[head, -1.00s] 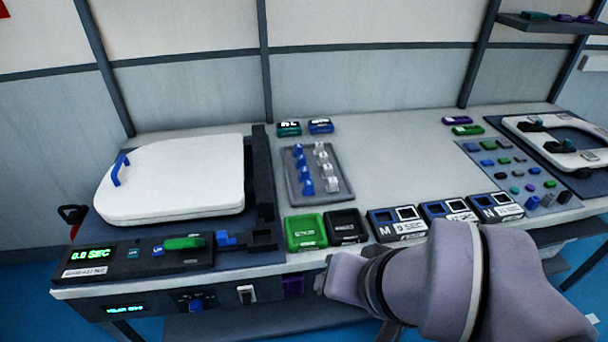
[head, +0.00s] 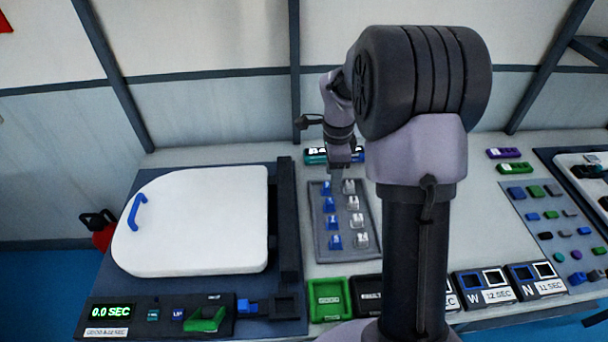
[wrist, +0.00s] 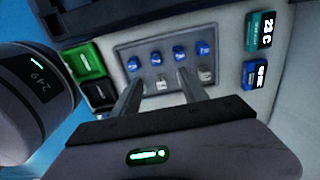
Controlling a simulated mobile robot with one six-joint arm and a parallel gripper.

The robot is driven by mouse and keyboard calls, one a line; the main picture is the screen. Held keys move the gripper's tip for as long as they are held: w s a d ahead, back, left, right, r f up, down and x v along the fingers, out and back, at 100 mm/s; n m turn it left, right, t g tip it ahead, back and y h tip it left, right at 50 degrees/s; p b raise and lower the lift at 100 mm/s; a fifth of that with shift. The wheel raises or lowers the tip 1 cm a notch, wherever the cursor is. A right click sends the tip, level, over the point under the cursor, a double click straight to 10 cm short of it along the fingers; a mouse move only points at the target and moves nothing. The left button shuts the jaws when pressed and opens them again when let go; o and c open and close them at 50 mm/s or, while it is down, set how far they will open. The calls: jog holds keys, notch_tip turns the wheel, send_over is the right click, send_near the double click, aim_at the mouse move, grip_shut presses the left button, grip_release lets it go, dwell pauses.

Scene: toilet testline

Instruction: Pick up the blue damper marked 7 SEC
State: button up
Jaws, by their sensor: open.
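Blue dampers (head: 333,222) stand in a column on the left side of a grey tray (head: 318,253), beside a column of whitish ones (head: 357,219). Their markings are too small to read, so I cannot tell which blue one says 7 SEC. In the wrist view the blue dampers (wrist: 179,51) form a row beyond the whitish ones (wrist: 206,74). My gripper (wrist: 160,77) is open and empty, its fingers pointing toward the tray, with the whitish row near the fingertips. In the head view my gripper (head: 338,174) is above the tray's far end.
A green bin (head: 328,300) and a black bin (head: 367,292) stand in front of the tray. A white toilet lid (head: 195,222) is at left. Teal and blue labelled blocks (wrist: 260,32) lie behind the tray.

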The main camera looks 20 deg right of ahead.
jog(key=b, duration=0.4)
send_over(333, 219)
jog(key=f, duration=1.1)
jog(key=shift+w+a+f, duration=0.2)
jog(key=shift+a+f, duration=0.15)
jog(key=shift+f, duration=0.05)
jog(key=f+b, duration=0.1)
jog(key=f, duration=0.2)
jog(key=f+b, duration=0.1)
jog(key=f, duration=0.1)
jog(key=shift+s+d+f+b, duration=0.1)
jog(key=shift+s+d+b, duration=0.15)
jog(key=shift+d+b, duration=0.1)
grip_shut()
